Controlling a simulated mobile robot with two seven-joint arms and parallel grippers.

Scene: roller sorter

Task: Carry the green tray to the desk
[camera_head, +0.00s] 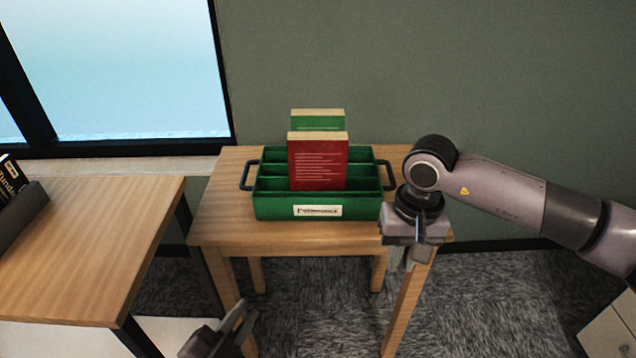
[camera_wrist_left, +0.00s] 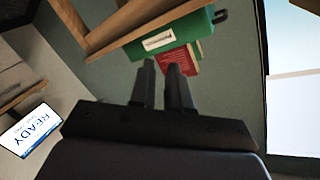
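The green tray (camera_head: 275,208) stands on a small wooden table against the wall, with a dark handle at each end and a white label on its front. A red book (camera_head: 318,165) and a green book (camera_head: 318,122) stand upright in its compartments. The tray also shows tilted in the left wrist view (camera_wrist_left: 190,32). My left gripper (camera_head: 243,318) is low in front of the table, apart from the tray; its two fingers (camera_wrist_left: 161,68) are apart with nothing between them. My right gripper (camera_head: 408,256) is beside the tray's right end, near the right handle (camera_head: 387,175); its finger gap is unclear.
The small table (camera_head: 215,220) has bare wood left of the tray. A wooden desk (camera_head: 80,250) stands at the left, across a gap, with a dark holder (camera_head: 22,212) and books at its far left. A window is behind it.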

